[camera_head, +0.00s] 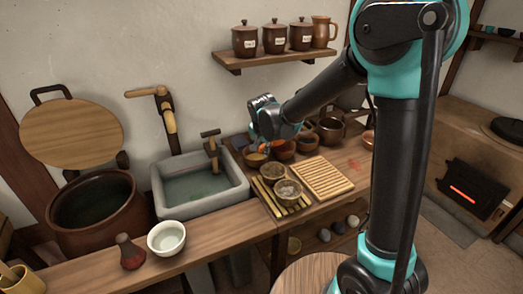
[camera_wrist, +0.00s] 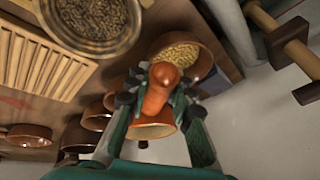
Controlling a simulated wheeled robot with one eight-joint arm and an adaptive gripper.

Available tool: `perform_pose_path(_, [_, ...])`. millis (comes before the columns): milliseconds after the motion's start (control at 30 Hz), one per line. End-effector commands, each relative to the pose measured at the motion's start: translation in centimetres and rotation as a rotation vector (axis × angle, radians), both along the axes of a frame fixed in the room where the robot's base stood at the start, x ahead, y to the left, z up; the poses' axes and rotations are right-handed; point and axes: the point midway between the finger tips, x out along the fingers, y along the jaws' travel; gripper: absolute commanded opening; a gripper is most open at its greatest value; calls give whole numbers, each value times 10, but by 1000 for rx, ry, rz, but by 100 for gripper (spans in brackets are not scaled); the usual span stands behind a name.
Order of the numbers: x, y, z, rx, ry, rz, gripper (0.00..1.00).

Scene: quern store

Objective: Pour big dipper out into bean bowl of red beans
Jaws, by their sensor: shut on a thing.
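My gripper (camera_wrist: 157,98) is shut on an orange-brown dipper (camera_wrist: 158,84), seen in the wrist view. Its rounded end points up the picture, and a flared, pale-lined part (camera_wrist: 150,131) shows below the fingers. What it holds cannot be told. A brown bowl of small yellowish beans (camera_wrist: 184,53) lies just beyond the dipper; it also shows in the head view (camera_head: 255,159). In the head view my gripper (camera_head: 268,143) is over the row of brown bowls, partly hiding them. Other brown bowls (camera_head: 283,150) stand to its right. I cannot make out which holds red beans.
A slatted wooden board (camera_head: 322,177) and round containers of grain (camera_head: 287,190) stand in front of the bowls. A stone sink (camera_head: 198,182) is to the left. A white bowl (camera_head: 166,238) stands on the front bench. A shelf with lidded jars (camera_head: 274,38) hangs above.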

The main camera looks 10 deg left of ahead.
Motion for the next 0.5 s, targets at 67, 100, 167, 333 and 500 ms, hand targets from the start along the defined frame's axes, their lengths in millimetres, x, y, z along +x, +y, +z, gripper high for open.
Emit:
perform_pose_path(67, [0, -1, 2, 11, 5, 0, 0])
perform_pose_path(100, [0, -1, 3, 17, 8, 0, 0])
perform_pose_path(167, [0, 0, 4, 26, 12, 0, 0])
perform_pose_path(333, [1, -1, 8, 52, 24, -1, 0])
perform_pose_path(500, [0, -1, 11, 76, 37, -1, 0])
